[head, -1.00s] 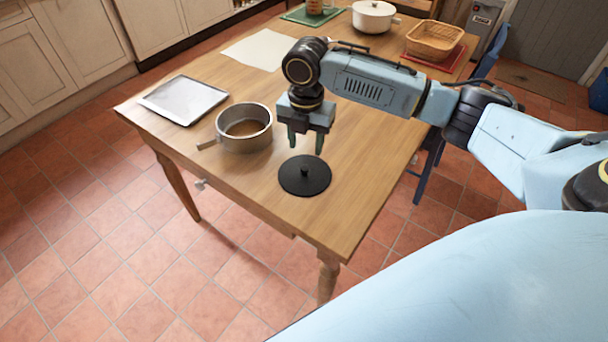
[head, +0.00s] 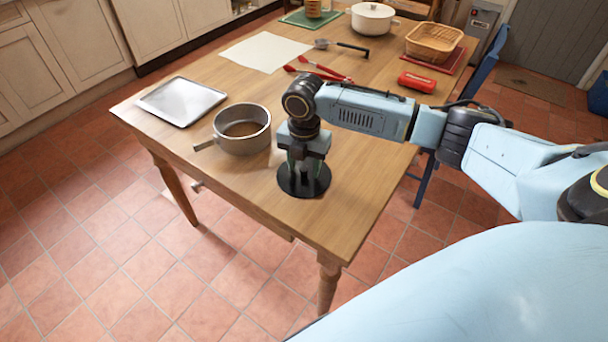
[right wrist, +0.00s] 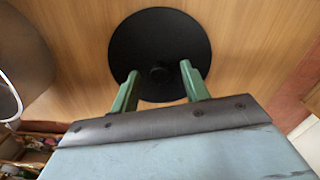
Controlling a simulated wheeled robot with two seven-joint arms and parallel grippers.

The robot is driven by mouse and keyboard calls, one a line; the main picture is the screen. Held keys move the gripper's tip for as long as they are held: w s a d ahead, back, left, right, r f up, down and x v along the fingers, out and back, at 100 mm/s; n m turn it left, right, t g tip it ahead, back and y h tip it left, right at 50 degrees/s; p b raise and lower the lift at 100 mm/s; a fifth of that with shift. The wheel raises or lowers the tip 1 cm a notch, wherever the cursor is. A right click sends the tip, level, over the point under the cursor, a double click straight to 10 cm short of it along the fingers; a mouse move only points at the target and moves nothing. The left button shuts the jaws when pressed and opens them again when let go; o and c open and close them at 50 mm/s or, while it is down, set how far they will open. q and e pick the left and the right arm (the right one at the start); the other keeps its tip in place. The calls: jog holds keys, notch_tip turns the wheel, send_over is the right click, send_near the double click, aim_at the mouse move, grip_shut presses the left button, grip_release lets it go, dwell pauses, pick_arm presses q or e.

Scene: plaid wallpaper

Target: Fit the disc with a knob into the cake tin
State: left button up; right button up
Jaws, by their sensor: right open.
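The black disc with a knob (head: 318,190) lies flat on the wooden table near its front right corner. It also shows in the right wrist view (right wrist: 160,38), with its small black knob (right wrist: 160,74) between my fingers. The grey cake tin (head: 242,138) stands upright to the left of the disc, with a handle or clasp sticking out at its left. My right gripper (head: 303,180) is over the disc, pointing down, with its green fingers open on either side of the knob. It also shows in the right wrist view (right wrist: 160,82). My left gripper is not in view.
A metal tray (head: 181,101) lies left of the tin. Behind are white paper (head: 265,51), red tongs (head: 318,70), a ladle (head: 345,46), a red object (head: 417,82), a basket (head: 434,42) and a white pot (head: 372,18). The front table area is clear.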

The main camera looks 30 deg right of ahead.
grip_shut()
